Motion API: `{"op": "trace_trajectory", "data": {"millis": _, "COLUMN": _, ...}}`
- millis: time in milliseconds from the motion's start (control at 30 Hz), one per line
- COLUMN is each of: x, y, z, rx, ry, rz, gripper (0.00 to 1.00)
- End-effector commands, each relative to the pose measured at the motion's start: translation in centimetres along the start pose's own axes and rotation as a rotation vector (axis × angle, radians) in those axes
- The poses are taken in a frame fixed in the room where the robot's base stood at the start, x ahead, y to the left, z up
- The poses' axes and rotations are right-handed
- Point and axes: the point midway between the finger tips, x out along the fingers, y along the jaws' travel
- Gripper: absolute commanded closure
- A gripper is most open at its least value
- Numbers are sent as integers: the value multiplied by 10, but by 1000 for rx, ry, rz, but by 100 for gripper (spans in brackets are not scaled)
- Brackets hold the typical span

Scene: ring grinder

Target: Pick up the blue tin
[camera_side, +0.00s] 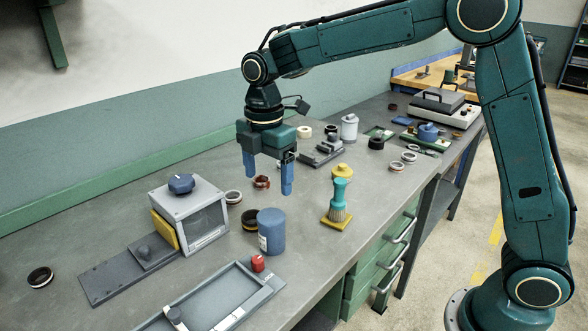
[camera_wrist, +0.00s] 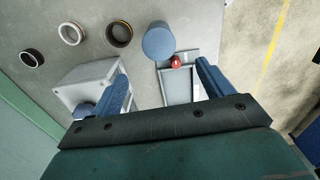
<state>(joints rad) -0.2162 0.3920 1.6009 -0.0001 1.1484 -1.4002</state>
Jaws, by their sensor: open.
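The blue tin (camera_side: 271,232) is a short upright cylinder with a pale label on its side. It stands on the grey workbench (camera_side: 350,222), to the right of the grey box. In the wrist view its round top (camera_wrist: 158,41) shows just beyond and between the fingers. My gripper (camera_side: 268,187) is open and empty, with two blue fingers pointing down. It is above the bench, farther back than the tin and apart from it. In the wrist view the gripper (camera_wrist: 163,82) spans the lower middle.
A grey box (camera_side: 205,225) with a dark blue knob stands left of the tin. Rings (camera_side: 250,219) lie near the tin. A red-capped piece (camera_side: 258,263) sits at the grey tray (camera_side: 190,302) in front. A teal brush (camera_side: 338,200) stands on a yellow pad to the right.

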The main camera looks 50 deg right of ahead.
Motion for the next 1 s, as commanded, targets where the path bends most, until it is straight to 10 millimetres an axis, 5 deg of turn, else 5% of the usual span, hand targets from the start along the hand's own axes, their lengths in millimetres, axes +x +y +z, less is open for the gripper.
{"op": "trace_trajectory", "data": {"millis": 533, "x": 71, "y": -1, "z": 1, "rx": 2, "ry": -1, "rz": -4, "gripper": 21}}
{"op": "trace_trajectory", "data": {"millis": 1000, "x": 86, "y": 0, "z": 1, "rx": 2, "ry": 0, "rz": -1, "gripper": 21}}
